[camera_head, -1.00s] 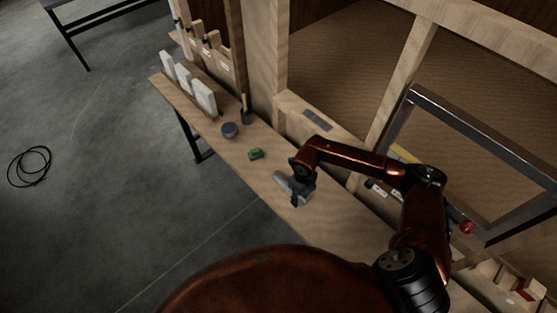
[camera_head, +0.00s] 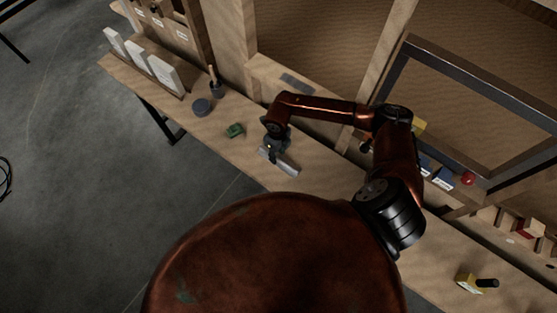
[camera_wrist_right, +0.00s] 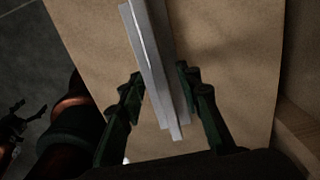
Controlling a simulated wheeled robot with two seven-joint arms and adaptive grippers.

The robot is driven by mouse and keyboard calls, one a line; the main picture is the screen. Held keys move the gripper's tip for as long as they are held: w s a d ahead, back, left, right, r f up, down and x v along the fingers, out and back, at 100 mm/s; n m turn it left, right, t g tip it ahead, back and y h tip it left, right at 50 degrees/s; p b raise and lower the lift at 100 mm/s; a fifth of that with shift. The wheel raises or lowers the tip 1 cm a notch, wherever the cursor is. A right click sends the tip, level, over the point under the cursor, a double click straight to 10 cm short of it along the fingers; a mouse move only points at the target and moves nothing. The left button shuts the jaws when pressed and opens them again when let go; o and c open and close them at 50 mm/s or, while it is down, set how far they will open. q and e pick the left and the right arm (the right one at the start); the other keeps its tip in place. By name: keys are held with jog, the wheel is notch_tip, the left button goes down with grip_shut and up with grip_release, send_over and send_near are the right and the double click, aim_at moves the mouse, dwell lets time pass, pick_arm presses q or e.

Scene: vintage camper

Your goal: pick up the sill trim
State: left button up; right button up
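The sill trim (camera_head: 287,166) appears to be the light grey metal strip on the wooden bench. In the right wrist view the trim (camera_wrist_right: 150,60) runs lengthwise between the two fingers. My right gripper (camera_head: 273,147) is over the trim's left part in the head view and hides some of it. Its fingers (camera_wrist_right: 160,78) are apart, one on each side of the strip. The left finger is close to the strip; whether it touches is unclear. A dark claw shape (camera_wrist_right: 20,118) at the left edge of the wrist view looks like my left gripper; its state is unclear.
On the bench (camera_head: 210,135) stand a green item (camera_head: 235,130), a round grey item (camera_head: 201,106), a dark cup (camera_head: 215,88) and several white upright blocks (camera_head: 165,73). A window frame (camera_head: 450,105) leans at the right, near a red ball (camera_head: 467,178). A wooden wall frame closes the back.

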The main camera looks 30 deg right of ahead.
pick_arm(q)
jog(key=shift+o, duration=0.8)
jog(key=shift+w+f+b, duration=0.3)
jog(key=shift+w+f, duration=0.05)
jog(key=shift+f, duration=0.25)
pick_arm(e)
jog(key=shift+f, duration=0.9)
pick_arm(q)
jog(key=shift+o, duration=0.7)
jog(key=shift+w+f, duration=0.1)
pick_arm(e)
jog(key=shift+f, duration=0.15)
pick_arm(q)
jog(key=shift+o, duration=0.7)
jog(key=shift+w, duration=0.1)
jog(key=shift+s, duration=0.35)
pick_arm(e)
grip_shut()
